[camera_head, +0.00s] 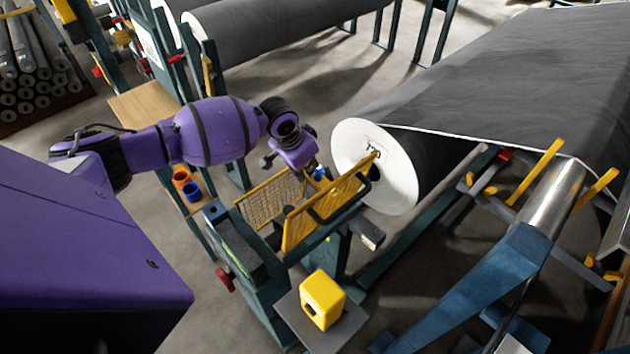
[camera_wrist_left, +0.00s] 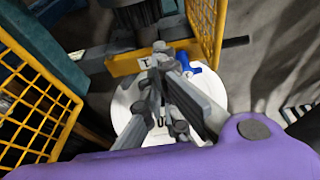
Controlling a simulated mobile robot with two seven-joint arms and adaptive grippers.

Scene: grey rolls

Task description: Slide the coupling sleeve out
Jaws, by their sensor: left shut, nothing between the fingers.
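My left gripper (camera_head: 308,170) reaches in from the left above the gap between two yellow mesh guards. In the left wrist view, its fingers (camera_wrist_left: 165,62) are together and empty, near a yellow bar (camera_wrist_left: 125,64) with a small marked plate. A blue handle-like part (camera_wrist_left: 189,64) is just right of the fingertips. A dark cylinder (camera_wrist_left: 136,16) lies beyond the bar; I cannot tell whether it is the coupling sleeve. The big grey roll (camera_head: 440,150) has a white end face (camera_head: 400,175) beside the guards. My right gripper is not in view.
The near yellow mesh guard (camera_head: 325,210) and far guard (camera_head: 268,200) stand up from a teal stand. A yellow block (camera_head: 322,298) sits on a grey plate in front. Orange and blue cups (camera_head: 192,192) stand on a wooden shelf at left. A teal-and-steel arm (camera_head: 490,275) is at right.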

